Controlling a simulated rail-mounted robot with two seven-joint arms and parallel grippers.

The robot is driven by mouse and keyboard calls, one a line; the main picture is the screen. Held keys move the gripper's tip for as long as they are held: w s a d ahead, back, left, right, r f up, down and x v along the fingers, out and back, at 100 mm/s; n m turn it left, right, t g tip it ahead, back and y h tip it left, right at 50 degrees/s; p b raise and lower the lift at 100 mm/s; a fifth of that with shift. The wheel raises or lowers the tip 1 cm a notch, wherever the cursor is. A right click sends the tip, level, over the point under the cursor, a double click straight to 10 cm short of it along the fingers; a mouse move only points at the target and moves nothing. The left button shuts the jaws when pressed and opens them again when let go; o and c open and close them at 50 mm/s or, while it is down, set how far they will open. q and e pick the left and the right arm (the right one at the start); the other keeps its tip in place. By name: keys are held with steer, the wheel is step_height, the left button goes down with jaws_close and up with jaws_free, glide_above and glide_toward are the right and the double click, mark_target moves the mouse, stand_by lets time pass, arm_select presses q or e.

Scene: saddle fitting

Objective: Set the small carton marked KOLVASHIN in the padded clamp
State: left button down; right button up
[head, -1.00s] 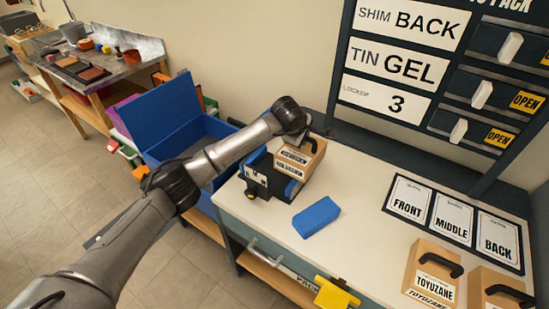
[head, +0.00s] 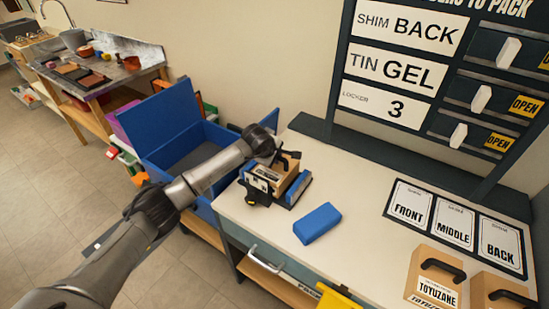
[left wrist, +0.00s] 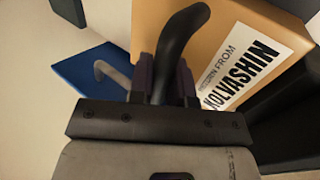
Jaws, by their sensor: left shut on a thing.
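The small carton (head: 285,170) is tan with a black handle on top. Its label reads KOLVASHIN in the left wrist view, where the carton (left wrist: 215,30) fills the upper right. My left gripper (head: 284,157) is shut on the handle; its fingers also show around the handle in the left wrist view (left wrist: 163,82). The carton sits low between the pads. Whether its bottom rests on the clamp's base is hidden. My right gripper is not in view.
A blue block (head: 317,223) lies in front of the clamp on the white table (head: 365,190). An open blue box (head: 165,145) stands left of the table. Two TOYUZANE cartons (head: 436,275) and a FRONT, MIDDLE, BACK board (head: 455,222) are at the right.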

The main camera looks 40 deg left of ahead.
arm_select(q)
steer(key=shift+f, duration=0.25)
steer(key=shift+f, duration=0.15)
steer(key=c, duration=1.1)
jaws_free()
steer(key=shift+o, duration=0.2)
